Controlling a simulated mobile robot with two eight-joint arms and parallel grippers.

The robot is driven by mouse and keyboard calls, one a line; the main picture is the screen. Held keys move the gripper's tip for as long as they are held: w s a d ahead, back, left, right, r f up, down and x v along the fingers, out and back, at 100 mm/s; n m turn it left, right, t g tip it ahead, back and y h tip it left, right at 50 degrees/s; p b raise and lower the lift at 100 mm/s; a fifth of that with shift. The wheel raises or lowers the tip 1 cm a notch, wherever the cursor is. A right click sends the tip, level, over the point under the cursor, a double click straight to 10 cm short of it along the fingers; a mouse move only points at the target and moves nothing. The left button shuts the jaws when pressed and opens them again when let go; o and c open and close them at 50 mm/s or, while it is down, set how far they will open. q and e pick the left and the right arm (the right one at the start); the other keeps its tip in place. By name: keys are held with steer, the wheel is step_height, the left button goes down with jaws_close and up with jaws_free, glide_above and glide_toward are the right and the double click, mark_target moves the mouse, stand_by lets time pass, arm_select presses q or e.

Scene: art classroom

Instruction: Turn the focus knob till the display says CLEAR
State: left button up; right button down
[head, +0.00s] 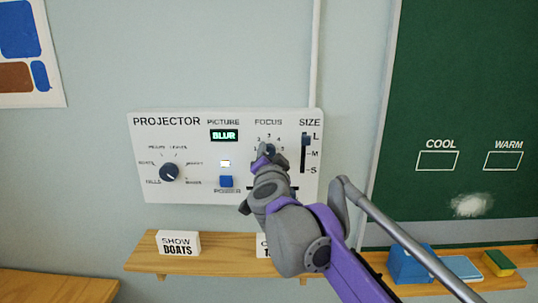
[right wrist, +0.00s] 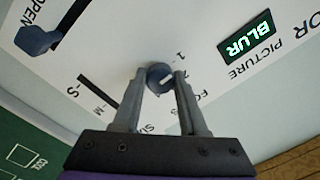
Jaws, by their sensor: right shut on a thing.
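The white projector panel (head: 150,190) is on the wall. Its PICTURE display (head: 224,135) reads BLUR in green, and the same display shows in the right wrist view (right wrist: 248,42). The focus knob (right wrist: 158,74) is small, round and dark blue-grey with a white mark. In the head view my right gripper (head: 267,156) covers much of it. In the right wrist view my right gripper (right wrist: 159,78) has one finger on each side of the knob and is shut on it. Some of the focus numbers are hidden by the fingers. My left gripper is not in view.
A chalkboard (head: 450,90) is at right.

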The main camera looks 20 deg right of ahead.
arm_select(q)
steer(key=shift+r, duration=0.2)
arm_select(e)
steer(key=shift+m, duration=0.3)
steer(key=m+p, duration=0.1)
steer(key=m, duration=0.2)
steer(key=shift+r+m+p, duration=0.15)
steer(key=shift+m+p, duration=0.15)
steer(key=shift+p, duration=0.05)
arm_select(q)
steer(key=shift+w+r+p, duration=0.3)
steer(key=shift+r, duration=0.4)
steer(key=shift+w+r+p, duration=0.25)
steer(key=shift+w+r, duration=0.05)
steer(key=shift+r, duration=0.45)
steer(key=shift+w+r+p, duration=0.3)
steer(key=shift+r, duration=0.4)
arm_select(e)
steer(key=shift+m, duration=2.3)
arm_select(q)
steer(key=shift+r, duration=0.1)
arm_select(e)
steer(key=shift+c, duration=2.2)
jaws_free()
